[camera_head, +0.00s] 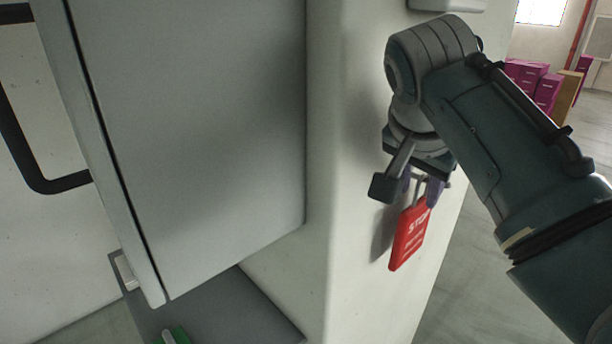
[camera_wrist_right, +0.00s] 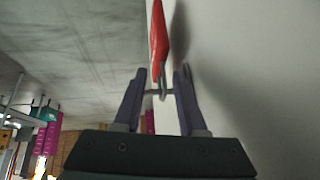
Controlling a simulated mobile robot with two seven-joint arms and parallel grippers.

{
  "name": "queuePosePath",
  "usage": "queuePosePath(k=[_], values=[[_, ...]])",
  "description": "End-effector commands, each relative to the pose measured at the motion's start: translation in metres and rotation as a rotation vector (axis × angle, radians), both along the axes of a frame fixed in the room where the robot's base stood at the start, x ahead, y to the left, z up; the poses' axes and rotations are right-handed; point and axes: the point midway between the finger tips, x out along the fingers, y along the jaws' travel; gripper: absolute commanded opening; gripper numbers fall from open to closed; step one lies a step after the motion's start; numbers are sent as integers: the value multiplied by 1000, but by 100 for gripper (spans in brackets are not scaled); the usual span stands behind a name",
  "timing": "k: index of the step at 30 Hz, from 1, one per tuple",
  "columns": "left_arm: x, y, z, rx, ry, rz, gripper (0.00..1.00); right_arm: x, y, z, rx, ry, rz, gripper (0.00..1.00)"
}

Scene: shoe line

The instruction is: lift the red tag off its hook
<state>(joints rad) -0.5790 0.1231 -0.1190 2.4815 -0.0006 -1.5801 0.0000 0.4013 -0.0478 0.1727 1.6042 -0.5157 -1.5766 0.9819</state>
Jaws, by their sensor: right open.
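The red tag (camera_head: 409,238) with white lettering that reads "STOP" hangs against the side of a pale wall or column. In the right wrist view the red tag (camera_wrist_right: 158,38) is seen almost edge-on, beyond my fingertips. My right gripper (camera_head: 421,190) is just above the tag in the head view, pointing down. In its wrist view the right gripper (camera_wrist_right: 160,75) is open, with one finger on each side of a small grey metal loop or hook (camera_wrist_right: 162,88) at the tag's end. I cannot tell whether either finger touches it. My left gripper is not in view.
A grey cabinet door (camera_head: 190,110) fills the left, with a black handle (camera_head: 45,185) beyond it. The pale wall (camera_head: 345,120) is close beside the gripper. A green object (camera_head: 172,336) lies at the bottom. Magenta boxes (camera_head: 530,80) stand far right; floor to the right is clear.

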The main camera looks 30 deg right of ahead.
Motion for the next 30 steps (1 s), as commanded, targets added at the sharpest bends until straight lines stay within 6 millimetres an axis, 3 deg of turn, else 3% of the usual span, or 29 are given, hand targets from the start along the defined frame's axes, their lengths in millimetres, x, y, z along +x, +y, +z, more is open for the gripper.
queuePosePath(k=[8,16,26,30], values=[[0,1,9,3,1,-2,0,6,-12,-17,-1,5,0,41],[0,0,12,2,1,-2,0,16,-26,-45,-1,3,1,41],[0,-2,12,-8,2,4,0,18,-29,-50,0,-1,1,41],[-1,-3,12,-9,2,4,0,18,-29,-50,0,-1,1,26]])
